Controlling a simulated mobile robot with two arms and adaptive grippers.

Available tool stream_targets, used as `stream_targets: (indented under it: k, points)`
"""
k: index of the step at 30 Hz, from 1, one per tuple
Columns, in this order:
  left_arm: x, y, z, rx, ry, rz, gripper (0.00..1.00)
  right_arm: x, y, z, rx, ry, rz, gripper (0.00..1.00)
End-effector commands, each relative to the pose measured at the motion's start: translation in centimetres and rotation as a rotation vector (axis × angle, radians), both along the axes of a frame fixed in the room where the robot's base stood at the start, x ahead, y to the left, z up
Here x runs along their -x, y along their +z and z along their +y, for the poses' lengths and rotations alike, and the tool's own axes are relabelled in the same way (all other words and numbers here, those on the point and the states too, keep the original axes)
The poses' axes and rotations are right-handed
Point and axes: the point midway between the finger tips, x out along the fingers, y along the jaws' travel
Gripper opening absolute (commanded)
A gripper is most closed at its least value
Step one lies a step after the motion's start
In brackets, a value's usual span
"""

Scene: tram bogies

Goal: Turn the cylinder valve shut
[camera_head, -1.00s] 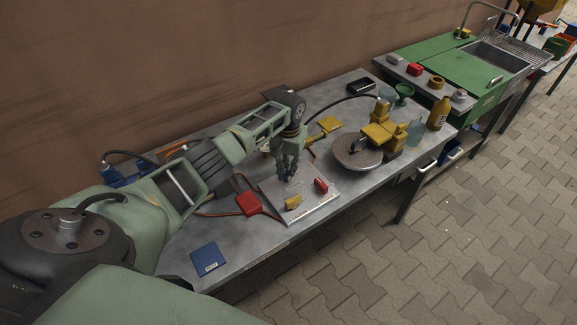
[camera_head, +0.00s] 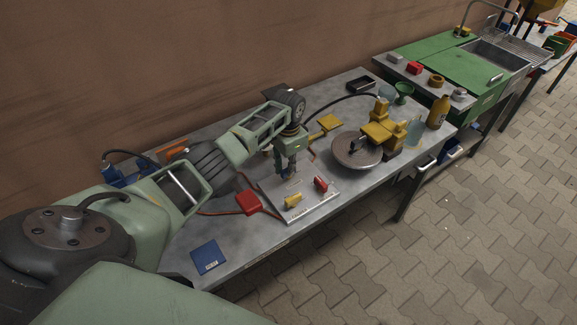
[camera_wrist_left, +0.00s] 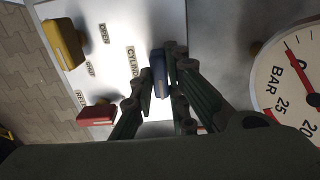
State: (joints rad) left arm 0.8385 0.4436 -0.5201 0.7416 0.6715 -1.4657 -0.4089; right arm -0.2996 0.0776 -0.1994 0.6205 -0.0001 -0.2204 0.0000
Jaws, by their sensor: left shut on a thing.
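The white valve panel (camera_head: 283,213) lies on the grey bench in the head view. It carries a yellow handle (camera_head: 293,201) and a red handle (camera_head: 320,184); the left wrist view also shows the yellow (camera_wrist_left: 63,43) and red (camera_wrist_left: 97,114) ones. A blue handle (camera_wrist_left: 158,72) stands beside a label whose readable part starts "CYLIN". My left gripper (camera_head: 288,174) points down over the panel, its fingers shut on the blue handle, as the left wrist view shows. The gripper largely hides this handle in the head view. My right gripper is not seen.
A round pressure gauge (camera_wrist_left: 290,75) marked BAR sits beside the blue handle. A grey disc (camera_head: 357,151) with yellow blocks stands right of the panel. A red box (camera_head: 249,202) with a hose lies left of it. A blue booklet (camera_head: 208,257) lies near the front edge.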

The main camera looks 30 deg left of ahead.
Motion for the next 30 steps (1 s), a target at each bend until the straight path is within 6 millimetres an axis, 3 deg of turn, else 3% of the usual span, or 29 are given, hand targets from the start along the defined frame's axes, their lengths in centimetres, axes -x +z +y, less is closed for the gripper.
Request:
stream_targets:
  k: [14,15,21,30]
  points:
    - [-0.1,0.13,0.06,-0.001,-0.015,-0.003,0.0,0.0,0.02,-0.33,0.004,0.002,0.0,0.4]
    - [-0.1,0.14,0.06,-0.001,-0.014,-0.003,0.17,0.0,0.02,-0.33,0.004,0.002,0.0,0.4]
    - [-0.06,0.09,0.04,-0.001,-0.013,-0.002,0.33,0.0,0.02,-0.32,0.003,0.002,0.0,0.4]
    - [-0.03,0.13,0.03,-0.001,-0.012,-0.001,0.33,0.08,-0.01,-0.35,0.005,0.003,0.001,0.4]
